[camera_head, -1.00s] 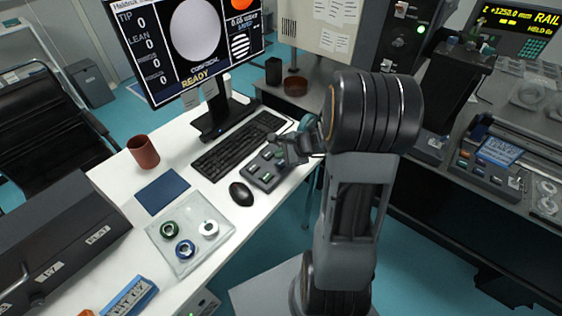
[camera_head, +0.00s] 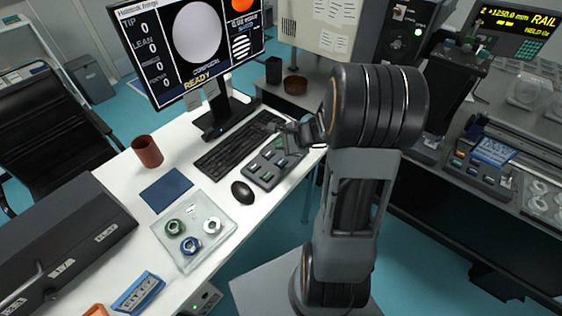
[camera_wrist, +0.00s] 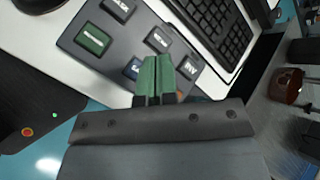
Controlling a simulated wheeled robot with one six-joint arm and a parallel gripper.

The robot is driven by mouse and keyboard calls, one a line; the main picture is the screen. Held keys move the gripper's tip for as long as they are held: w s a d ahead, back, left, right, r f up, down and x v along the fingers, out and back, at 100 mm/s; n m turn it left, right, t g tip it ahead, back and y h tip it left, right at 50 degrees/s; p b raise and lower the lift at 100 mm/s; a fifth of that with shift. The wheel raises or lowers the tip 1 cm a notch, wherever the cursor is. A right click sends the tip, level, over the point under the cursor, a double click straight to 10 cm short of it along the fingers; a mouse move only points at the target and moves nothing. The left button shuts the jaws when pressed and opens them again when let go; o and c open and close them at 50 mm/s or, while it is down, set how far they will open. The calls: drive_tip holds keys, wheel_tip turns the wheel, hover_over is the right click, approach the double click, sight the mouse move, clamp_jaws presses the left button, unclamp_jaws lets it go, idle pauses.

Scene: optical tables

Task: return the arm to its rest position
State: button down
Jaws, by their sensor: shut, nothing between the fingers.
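My gripper (camera_wrist: 154,80) shows in the wrist view with its two green-tipped fingers together and nothing between them. It is over the edge of a dark button pad (camera_wrist: 105,35) with several labelled keys. In the head view my arm rises in front of the desk and bends at the top. Its wrist end reaches left toward the button pad (camera_head: 262,172) on the white desk. The fingertips are too small and dark to make out in the head view. I cannot tell whether they touch the pad.
A keyboard (camera_head: 235,150), mouse (camera_head: 242,192), brown cup (camera_head: 147,151), blue mat (camera_head: 166,187) and clear tray (camera_head: 217,243) with several rings stand on the desk. A monitor (camera_head: 195,45) stands behind. Blue floor separates the desk from an equipment bench (camera_head: 445,180) at the right.

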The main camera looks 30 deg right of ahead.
idle(0.3)
drive_tip(key=s+n+g, duration=0.1)
drive_tip(key=s+a+n, duration=0.1)
drive_tip(key=s+f+n+g, duration=0.1)
drive_tip(key=s+n, duration=0.1)
drive_tip(key=shift+a+g, duration=0.3)
drive_tip(key=s+a+r+n+h+p, duration=0.1)
drive_tip(key=s+a+r+n+h, duration=0.1)
drive_tip(key=s+r+n, duration=0.4)
drive_tip(key=s+a+r+n+g+h+p, duration=0.1)
drive_tip(key=s+a+r+n+h+p, duration=0.1)
drive_tip(key=s+a+r+n, duration=0.3)
wheel_tip(320, 180, up, 4)
drive_tip(key=n+h, duration=0.1)
drive_tip(key=n, duration=0.3)
drive_tip(key=shift+s+a+n, duration=0.25)
drive_tip(key=shift+s+n, duration=0.1)
drive_tip(key=shift+n, duration=0.05)
drive_tip(key=shift+f, duration=0.1)
